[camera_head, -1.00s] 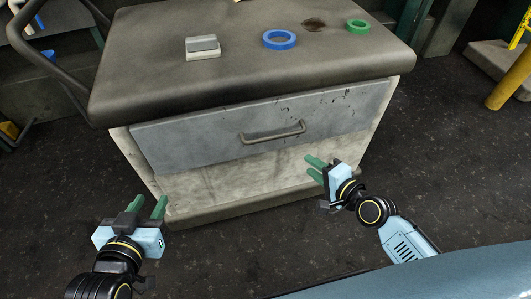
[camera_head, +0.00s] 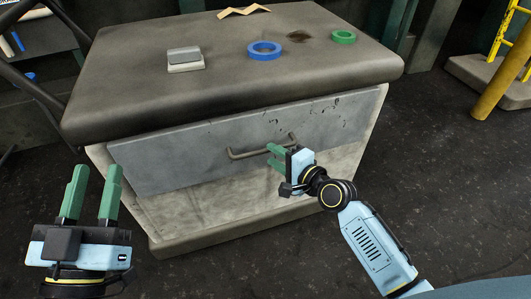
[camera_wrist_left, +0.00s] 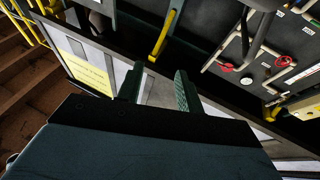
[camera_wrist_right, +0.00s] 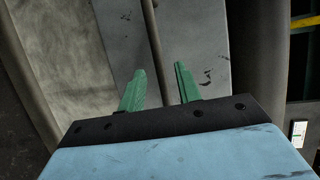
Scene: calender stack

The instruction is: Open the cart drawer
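The cart (camera_head: 225,215) has a grey drawer front (camera_head: 160,155) that looks closed under the worktop. A metal bar handle (camera_head: 245,154) runs across the drawer's middle. My right gripper (camera_head: 272,157) is open at the handle's right half, its fingers pointing at the drawer. My left gripper (camera_head: 92,180) is open and empty, left of the cart, away from the drawer.
On the cart top (camera_head: 130,90) lie a blue tape ring (camera_head: 264,51), a green tape ring (camera_head: 343,37), a small grey-white block (camera_head: 185,60) and a bent tan piece (camera_head: 244,12). A yellow post (camera_head: 497,85) stands at far right.

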